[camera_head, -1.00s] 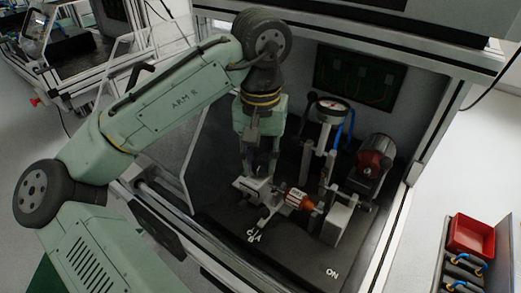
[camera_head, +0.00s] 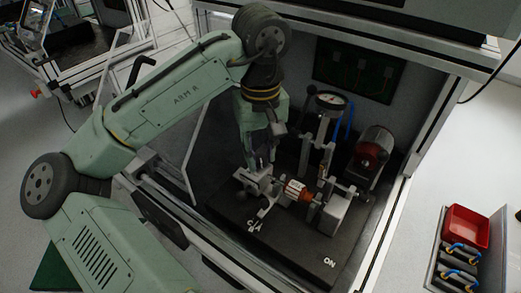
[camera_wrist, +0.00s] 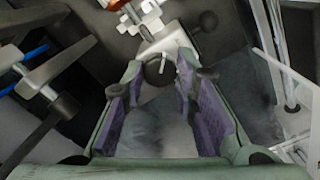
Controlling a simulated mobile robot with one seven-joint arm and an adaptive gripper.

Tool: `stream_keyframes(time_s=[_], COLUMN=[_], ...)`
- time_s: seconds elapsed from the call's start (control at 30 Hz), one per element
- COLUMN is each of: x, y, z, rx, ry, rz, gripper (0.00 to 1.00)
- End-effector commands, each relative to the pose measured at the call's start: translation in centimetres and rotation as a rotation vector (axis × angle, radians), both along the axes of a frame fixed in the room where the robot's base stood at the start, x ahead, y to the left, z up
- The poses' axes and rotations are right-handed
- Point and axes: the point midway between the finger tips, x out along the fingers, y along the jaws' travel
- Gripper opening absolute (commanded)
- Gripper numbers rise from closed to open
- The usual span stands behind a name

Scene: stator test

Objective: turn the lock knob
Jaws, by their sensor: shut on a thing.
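The lock knob (camera_wrist: 154,74) is a dark round knob with a pale bar on it, at the end of a light metal block in the wrist view. My gripper (camera_wrist: 158,80) has its two purple-padded fingers on either side of the knob, shut on it. In the head view my gripper (camera_head: 262,160) points down at the metal clamp block (camera_head: 258,180), and its fingers largely hide the knob. An orange and white cylindrical part (camera_head: 296,190) lies beside the block in the fixture.
The dark base plate (camera_head: 285,237) has white lettering, including ON. A red bin (camera_head: 467,227) is outside.

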Motion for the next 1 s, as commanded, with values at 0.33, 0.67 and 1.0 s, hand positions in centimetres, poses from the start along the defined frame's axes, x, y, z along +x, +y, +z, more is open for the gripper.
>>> stream_keyframes(time_s=[0.33, 0.67, 1.0], x=[-0.03, -0.02, 0.01], y=[0.02, 0.02, 0.03], z=[-0.01, 0.0, 0.36], rx=[0.001, 0.001, 0.001], ry=[0.0, 0.0, 0.0], rz=[0.001, 0.001, 0.001], gripper=[0.0, 0.47, 0.47])
